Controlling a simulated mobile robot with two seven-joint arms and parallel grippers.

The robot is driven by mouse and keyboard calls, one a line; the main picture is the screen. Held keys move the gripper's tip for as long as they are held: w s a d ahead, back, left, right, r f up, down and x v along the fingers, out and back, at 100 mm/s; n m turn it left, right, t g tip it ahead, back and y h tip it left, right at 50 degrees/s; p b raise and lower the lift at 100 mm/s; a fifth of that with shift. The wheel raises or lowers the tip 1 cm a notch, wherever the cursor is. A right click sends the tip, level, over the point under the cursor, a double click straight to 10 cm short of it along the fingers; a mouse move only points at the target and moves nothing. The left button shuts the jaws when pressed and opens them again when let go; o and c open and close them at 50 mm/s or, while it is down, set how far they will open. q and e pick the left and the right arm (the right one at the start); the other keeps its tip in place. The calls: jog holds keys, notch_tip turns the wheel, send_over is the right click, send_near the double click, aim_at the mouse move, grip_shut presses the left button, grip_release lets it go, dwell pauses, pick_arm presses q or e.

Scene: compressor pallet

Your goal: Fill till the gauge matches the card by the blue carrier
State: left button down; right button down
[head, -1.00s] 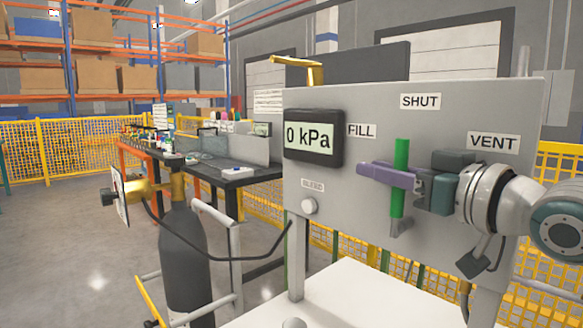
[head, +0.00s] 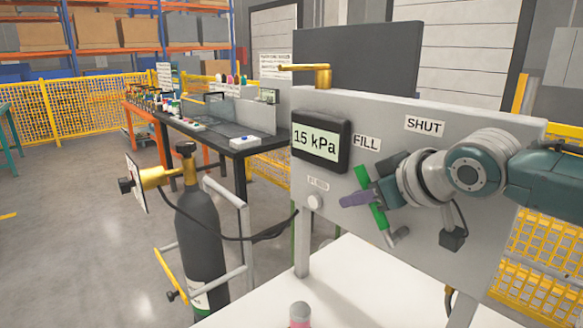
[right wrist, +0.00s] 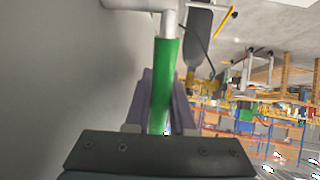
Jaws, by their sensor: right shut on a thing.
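The gauge (head: 321,143) on the grey panel (head: 480,235) reads 15 kPa. The green valve lever (head: 362,177) leans with its top to the left, towards the FILL label (head: 367,143). The SHUT label (head: 425,125) is above and to the right; the VENT label is hidden behind my right arm. My right gripper (head: 372,198) is shut on the green lever, its purple fingers on either side. In the right wrist view the green lever (right wrist: 166,75) runs between the fingers. My left gripper is out of view. I cannot make out the card or a blue carrier.
A dark bench (head: 240,142) with small items stands behind. A white surface (head: 350,290) lies below the panel. Open floor is at left.

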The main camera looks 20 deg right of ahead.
jog(key=shift+w+a+f+g+h, duration=0.1)
jog(key=shift+w+f+g+h, duration=0.15)
jog(key=shift+f+g, duration=0.35)
jog(key=shift+w+a+f+g+h, duration=0.1)
jog(key=shift+w+f+g+h, duration=0.25)
jog(key=shift+g, duration=0.35)
jog(key=shift+s+f, duration=0.1)
jog(key=shift+s, duration=0.1)
jog(key=c, duration=1)
grip_release()
jog(key=shift+c, duration=0.2)
jog(key=shift+p, duration=0.3)
jog(key=p+v, duration=0.2)
jog(key=v, duration=0.8)
